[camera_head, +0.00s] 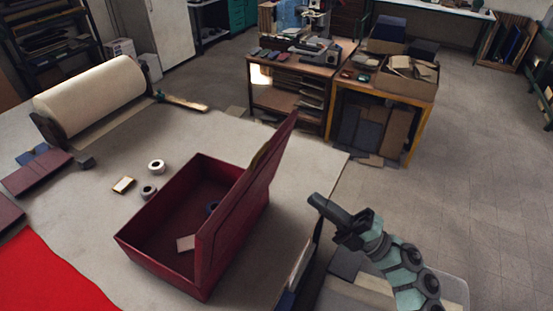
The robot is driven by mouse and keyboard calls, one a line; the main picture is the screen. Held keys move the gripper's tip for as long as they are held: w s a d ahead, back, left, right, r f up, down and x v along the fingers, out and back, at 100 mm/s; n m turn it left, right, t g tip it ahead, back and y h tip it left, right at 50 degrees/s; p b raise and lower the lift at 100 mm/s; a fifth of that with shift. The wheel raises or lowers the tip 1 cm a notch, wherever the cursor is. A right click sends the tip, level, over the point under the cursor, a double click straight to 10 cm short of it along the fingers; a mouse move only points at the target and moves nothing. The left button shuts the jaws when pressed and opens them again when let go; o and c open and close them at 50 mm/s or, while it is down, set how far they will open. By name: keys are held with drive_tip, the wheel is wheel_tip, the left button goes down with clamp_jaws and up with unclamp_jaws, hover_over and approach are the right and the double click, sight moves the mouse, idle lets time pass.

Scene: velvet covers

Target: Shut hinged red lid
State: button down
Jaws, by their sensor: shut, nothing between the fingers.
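A dark red box (152,226) stands on the light table, with its hinged red lid (240,205) raised steeply along the right side and leaning a little outward. Inside the box lie a small pale card and a small dark blue item near the lid. My gripper (312,200) is to the right of the box, past the table's right edge. It is shut and empty, with its tip pointing left toward the outer side of the lid. A clear gap shows between the tip and the lid.
Small rolls (157,167) and a small framed piece (123,185) lie left of the box. A big cream roll (92,95) is at the back left. Red cloth (45,280) covers the front left corner. The table (215,140) is clear behind the box.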

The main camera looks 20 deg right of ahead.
drive_tip(key=d+r+p+x, duration=0.1)
drive_tip(key=p+x, duration=0.2)
drive_tip(key=x, duration=1)
drive_tip(key=shift+w+h+p, duration=0.3)
drive_tip(key=shift+w+p, duration=0.05)
drive_tip(key=shift+r+t, duration=0.15)
drive_tip(key=shift+t, duration=0.15)
